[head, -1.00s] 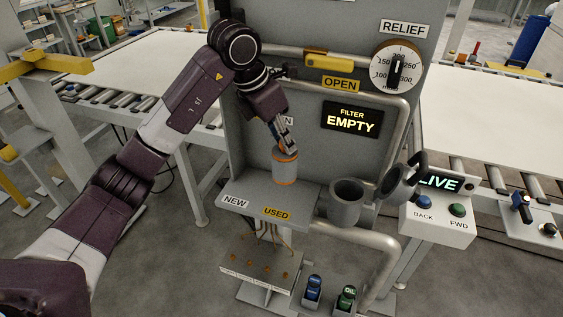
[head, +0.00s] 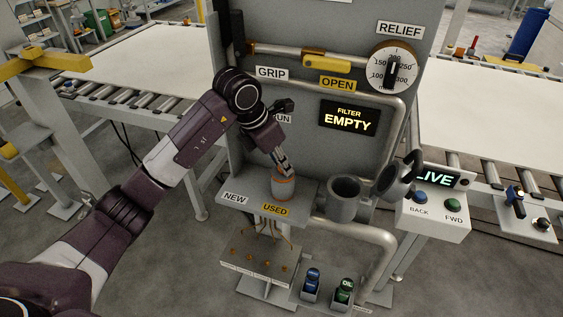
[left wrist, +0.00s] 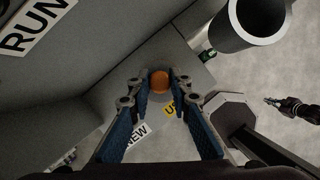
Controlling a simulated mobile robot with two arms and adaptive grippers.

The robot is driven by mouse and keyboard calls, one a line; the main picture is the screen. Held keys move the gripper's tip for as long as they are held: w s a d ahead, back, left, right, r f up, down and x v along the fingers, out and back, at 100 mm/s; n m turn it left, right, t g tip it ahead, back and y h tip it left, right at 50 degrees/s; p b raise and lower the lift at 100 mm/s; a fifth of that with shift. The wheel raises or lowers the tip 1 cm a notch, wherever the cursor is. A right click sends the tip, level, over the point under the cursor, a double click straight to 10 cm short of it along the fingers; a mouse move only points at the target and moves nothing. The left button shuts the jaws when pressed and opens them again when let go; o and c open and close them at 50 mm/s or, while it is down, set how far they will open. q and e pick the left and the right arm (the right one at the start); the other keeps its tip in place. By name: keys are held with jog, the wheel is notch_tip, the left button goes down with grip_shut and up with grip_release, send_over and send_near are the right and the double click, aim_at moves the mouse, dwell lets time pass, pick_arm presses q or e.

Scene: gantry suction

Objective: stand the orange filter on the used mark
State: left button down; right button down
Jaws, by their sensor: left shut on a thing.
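The orange filter (head: 284,188) is a short grey cylinder with orange bands, upright at the right part of the small shelf. My left gripper (head: 286,169) is shut on its top from above. In the left wrist view the filter's round orange top (left wrist: 160,82) sits between the fingertips. The yellow USED mark (head: 275,210) is on the shelf's front edge, just below the filter in the picture; it is partly hidden by a finger in the left wrist view. I cannot tell whether the filter's base touches the shelf. What looks like my right gripper (left wrist: 274,102) is small at the right of the left wrist view.
The white NEW label (head: 235,198) is left of USED. An open grey cup housing (head: 344,200) stands right of the shelf, with its swung-open lid (head: 397,180) beside it. Behind are the panel, a pipe and the FILTER EMPTY display (head: 349,119).

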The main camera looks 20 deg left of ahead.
pick_arm(q)
jog(key=c, duration=1.8)
grip_release()
jog(key=shift+f, duration=0.1)
jog(key=shift+o, duration=0.2)
jog(key=b+v, duration=0.2)
jog(key=v, duration=1)
jog(key=shift+s, duration=0.1)
